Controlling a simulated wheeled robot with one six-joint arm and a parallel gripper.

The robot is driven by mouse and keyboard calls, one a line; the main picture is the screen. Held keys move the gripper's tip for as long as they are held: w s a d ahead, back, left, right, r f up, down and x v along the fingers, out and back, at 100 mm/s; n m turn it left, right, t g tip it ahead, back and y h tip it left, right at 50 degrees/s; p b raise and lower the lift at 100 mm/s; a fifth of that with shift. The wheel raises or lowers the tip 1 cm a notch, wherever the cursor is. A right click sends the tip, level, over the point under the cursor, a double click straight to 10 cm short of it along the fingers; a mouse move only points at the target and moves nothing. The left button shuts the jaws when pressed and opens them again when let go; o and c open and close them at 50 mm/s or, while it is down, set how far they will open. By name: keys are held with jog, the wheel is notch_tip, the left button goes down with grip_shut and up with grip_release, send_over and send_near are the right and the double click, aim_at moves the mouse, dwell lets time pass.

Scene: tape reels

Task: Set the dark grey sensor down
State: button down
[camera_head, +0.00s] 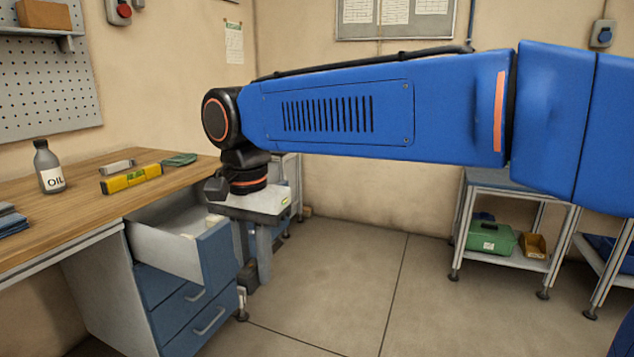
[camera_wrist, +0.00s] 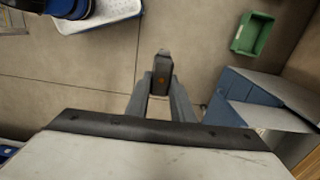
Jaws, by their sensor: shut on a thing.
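My gripper (camera_head: 262,268) hangs low beside the workbench in the head view, pointing down. In the head view a small dark shape at the fingertips appears to be the sensor (camera_head: 247,276), partly hidden by the fingers and drawer.
The workbench (camera_head: 105,205) carries an oil bottle (camera_head: 48,168), a yellow level (camera_head: 131,178) and cloths. Its top drawer (camera_head: 158,252) stands open close to my gripper. A green bin (camera_wrist: 252,34) lies beyond. A shelf trolley (camera_head: 505,182) stands right. Open floor lies between.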

jog(key=w+d+f+n, duration=0.1)
jog(key=w+d+f, duration=0.3)
jog(key=w+f, duration=0.55)
jog(key=w+d+f, duration=0.4)
jog(key=w+f, duration=0.4)
jog(key=f, duration=0.2)
jog(key=w+d+f+n, duration=0.1)
jog(key=w+d+f, duration=0.3)
jog(key=w+f, duration=0.5)
jog(key=w+d+f+n, duration=0.1)
jog(key=w+d+f, duration=0.1)
jog(key=d+f, duration=1.2)
jog(key=w+d+f+n, duration=0.1)
jog(key=w+d+f, duration=0.1)
jog(key=d+f, duration=1.2)
notch_tip(320, 180, down, 3)
jog(key=shift+w+f, duration=0.1)
jog(key=shift+w, duration=0.2)
